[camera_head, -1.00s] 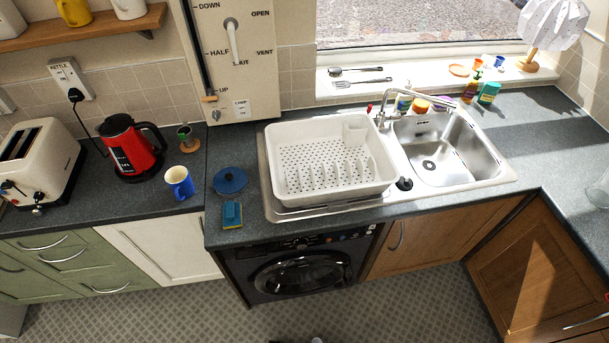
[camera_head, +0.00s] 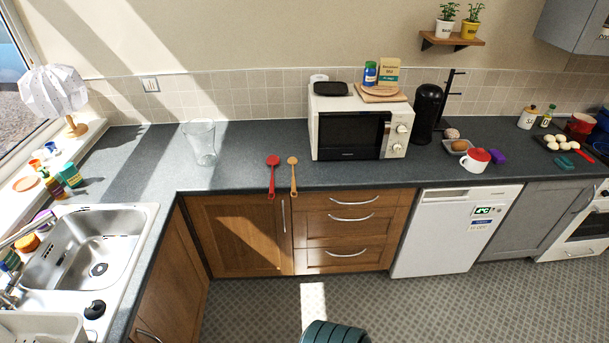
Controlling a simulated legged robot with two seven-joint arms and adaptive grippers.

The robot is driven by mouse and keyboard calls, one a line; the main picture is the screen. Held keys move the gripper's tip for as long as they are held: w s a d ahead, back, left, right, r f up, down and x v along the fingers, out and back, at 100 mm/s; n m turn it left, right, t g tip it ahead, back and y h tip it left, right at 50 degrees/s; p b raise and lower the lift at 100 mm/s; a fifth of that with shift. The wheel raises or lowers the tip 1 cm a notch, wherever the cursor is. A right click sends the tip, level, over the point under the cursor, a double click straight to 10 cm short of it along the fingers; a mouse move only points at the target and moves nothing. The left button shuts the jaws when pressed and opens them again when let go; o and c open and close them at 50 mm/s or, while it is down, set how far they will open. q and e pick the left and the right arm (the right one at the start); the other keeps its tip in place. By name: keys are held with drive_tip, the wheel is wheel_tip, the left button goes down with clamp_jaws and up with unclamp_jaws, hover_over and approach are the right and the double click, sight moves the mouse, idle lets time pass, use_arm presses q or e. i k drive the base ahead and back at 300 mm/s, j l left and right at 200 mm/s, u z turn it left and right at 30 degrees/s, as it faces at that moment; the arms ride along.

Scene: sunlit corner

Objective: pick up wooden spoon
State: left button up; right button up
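The wooden spoon (camera_head: 293,177) lies on the dark grey worktop (camera_head: 235,178), left of the microwave. Its tan round head points to the back and its handle reaches the worktop's front edge. A red spoon (camera_head: 272,177) lies just to its left, nearly parallel and apart from it. Neither of my grippers shows in the head view.
A glass jug (camera_head: 201,143) stands left of the spoons and a microwave (camera_head: 352,130) stands to their right. The sink (camera_head: 85,245) is at the left. Drawers (camera_head: 350,221) are below the spoons. A dark green ribbed thing (camera_head: 335,333) shows at the bottom edge; I cannot tell what it is.

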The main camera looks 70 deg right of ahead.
sight(292, 161)
drive_tip(key=z, duration=2.25)
